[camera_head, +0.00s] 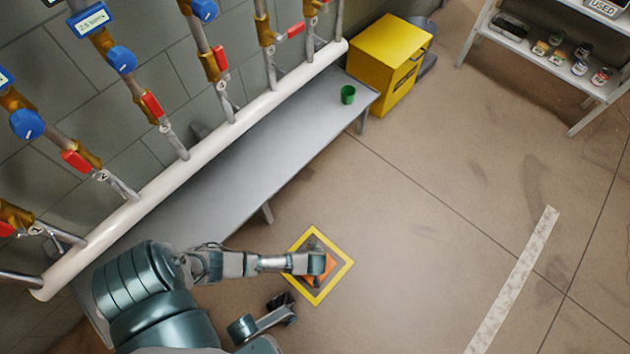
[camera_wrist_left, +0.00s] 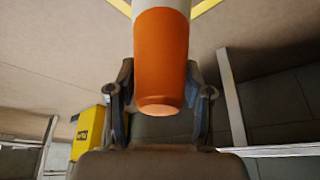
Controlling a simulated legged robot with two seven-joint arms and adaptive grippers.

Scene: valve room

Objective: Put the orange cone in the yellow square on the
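The orange cone (camera_head: 331,272) shows in part under my left gripper (camera_head: 318,264) in the head view, over the yellow square (camera_head: 341,282) on the floor. In the left wrist view the cone (camera_wrist_left: 160,65) has an orange top end and a white band, with its narrow end toward my palm. My left gripper's two fingers (camera_wrist_left: 160,82) lie against both sides of the cone. The cone's base is out of that view, and I cannot tell whether it touches the floor. My right gripper (camera_head: 282,307) is near the square's lower left side; its fingers are too small to read.
A grey bench (camera_head: 250,165) runs along the pipes, with a green cup (camera_head: 348,94) on it. A yellow box (camera_head: 388,55) stands beyond its far end. A shelf (camera_head: 560,45) with several cans is at top right.

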